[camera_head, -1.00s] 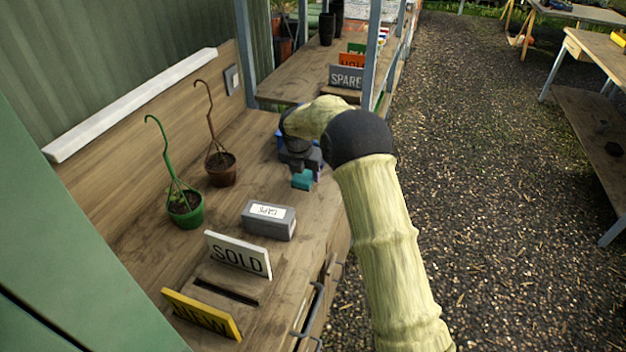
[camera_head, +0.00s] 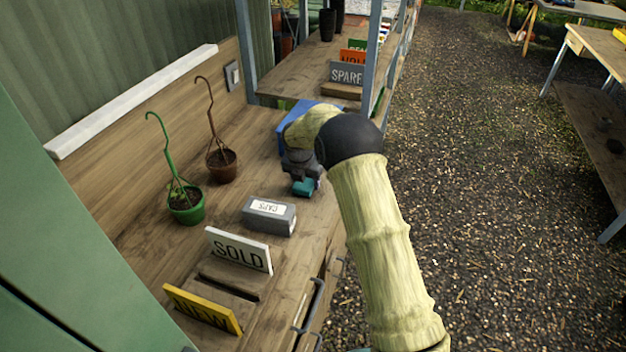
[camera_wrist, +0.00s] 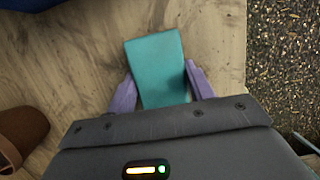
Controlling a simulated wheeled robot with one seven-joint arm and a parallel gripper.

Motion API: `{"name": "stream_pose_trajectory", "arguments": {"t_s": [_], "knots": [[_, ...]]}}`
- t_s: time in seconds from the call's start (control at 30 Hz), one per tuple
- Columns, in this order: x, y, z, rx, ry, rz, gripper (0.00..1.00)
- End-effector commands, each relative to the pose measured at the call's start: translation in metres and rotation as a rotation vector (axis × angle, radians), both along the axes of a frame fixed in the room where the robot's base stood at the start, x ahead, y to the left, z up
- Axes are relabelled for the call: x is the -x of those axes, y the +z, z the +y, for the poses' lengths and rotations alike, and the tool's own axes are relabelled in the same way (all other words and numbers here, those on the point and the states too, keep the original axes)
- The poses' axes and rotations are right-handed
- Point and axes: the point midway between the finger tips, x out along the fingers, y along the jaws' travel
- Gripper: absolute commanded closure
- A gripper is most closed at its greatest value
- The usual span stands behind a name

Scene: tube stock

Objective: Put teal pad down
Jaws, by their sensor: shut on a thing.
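The teal pad (camera_wrist: 157,68) is a flat block between the two purple fingers of my gripper (camera_wrist: 158,90) in the wrist view. The fingers are shut on its sides, and its far end sticks out beyond them. In the head view the pad (camera_head: 304,187) shows just below my gripper (camera_head: 303,181), over the wooden bench (camera_head: 225,245) behind the grey box labelled CAPS. Whether the pad touches the bench top I cannot tell.
A blue object (camera_head: 292,124) stands behind my gripper, partly hidden by my arm. The CAPS box (camera_head: 269,217) is close in front. A brown pot (camera_head: 222,168) and a green pot (camera_head: 187,206) stand left. Bare wood lies between pots and gripper.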

Motion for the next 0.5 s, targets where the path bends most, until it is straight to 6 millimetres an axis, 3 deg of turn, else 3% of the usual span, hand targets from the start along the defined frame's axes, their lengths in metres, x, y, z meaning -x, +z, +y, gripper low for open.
{"name": "stream_pose_trajectory", "arguments": {"t_s": [0.43, 0.47, 0.5], "knots": [[0.001, -0.013, 0.000, -0.001, 0.000, 0.003, 0.69], [0.001, -0.013, 0.000, -0.001, 0.000, 0.003, 0.42], [0.001, -0.014, 0.000, -0.001, 0.000, 0.004, 0.34]]}}
